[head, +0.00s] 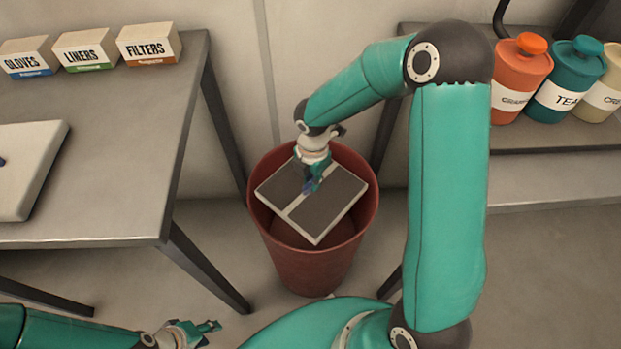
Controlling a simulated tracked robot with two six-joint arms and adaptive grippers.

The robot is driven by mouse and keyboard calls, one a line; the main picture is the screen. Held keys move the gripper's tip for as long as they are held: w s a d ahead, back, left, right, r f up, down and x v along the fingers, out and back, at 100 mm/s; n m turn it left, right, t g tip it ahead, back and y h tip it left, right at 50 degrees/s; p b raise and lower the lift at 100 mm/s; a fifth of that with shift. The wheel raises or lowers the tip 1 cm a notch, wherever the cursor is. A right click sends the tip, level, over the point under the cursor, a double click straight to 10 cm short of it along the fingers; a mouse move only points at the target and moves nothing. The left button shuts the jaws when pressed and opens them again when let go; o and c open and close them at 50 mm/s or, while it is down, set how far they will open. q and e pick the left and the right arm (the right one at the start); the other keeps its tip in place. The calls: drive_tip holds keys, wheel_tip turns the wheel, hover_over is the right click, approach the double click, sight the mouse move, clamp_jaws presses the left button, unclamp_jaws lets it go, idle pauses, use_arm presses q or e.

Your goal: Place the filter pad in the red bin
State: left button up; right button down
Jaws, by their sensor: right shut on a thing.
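The filter pad (330,205) is a flat dark grey square with a pale frame and a pale middle bar. It lies tilted at the mouth of the red bin (308,268), within the rim as seen from above. My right gripper (309,186) reaches down over the bin and is shut on the pad near its middle bar. The gripper covers part of the pad. I cannot tell whether the pad touches the bin's wall. My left gripper (212,333) is low at the bottom left, empty, with its fingers apart.
A grey table (130,150) stands left, with boxes marked gloves (28,58), liners (88,50) and filters (150,45), and a pale slab (30,165). A shelf at right holds orange (518,85), teal (568,85) and cream (603,90) canisters. Table legs flank the bin.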

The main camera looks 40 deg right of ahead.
drive_tip(key=c, duration=1.1)
unclamp_jaws()
drive_tip(key=shift+r, duration=0.1)
wheel_tip(320, 180, up, 7)
drive_tip(key=p, duration=0.6)
drive_tip(key=shift+s, duration=0.1)
